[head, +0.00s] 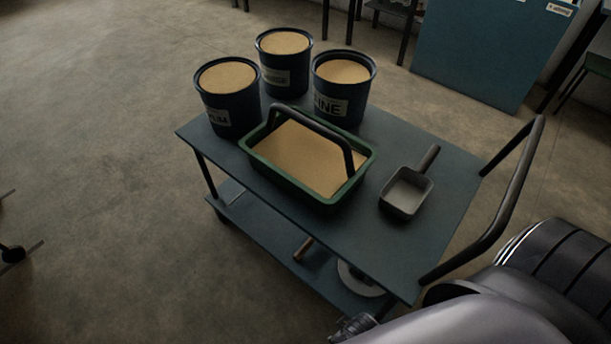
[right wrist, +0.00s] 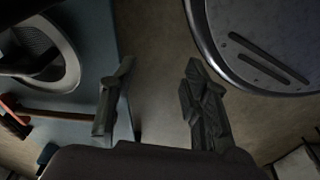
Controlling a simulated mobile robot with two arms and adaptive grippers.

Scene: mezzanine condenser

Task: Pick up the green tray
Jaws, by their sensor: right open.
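The green tray (head: 283,183) sits on the top of a dark blue-grey cart in the head view. It is filled level with a tan material, and a dark arched handle (head: 318,126) spans over it. My right gripper is at the cart's near end, low down and apart from the tray; only a small part shows at the bottom of the head view. In the right wrist view my right gripper (right wrist: 157,85) has its two fingers spread with nothing between them. The tray does not show in that view. My left gripper is not in view.
Three dark buckets (head: 228,106) of tan material stand behind the tray. A grey scoop (head: 406,193) lies to its right. The cart (head: 375,248) has a push handle (head: 512,205) at the right and a lower shelf holding a round metal object (head: 358,281). Floor at left is mostly clear.

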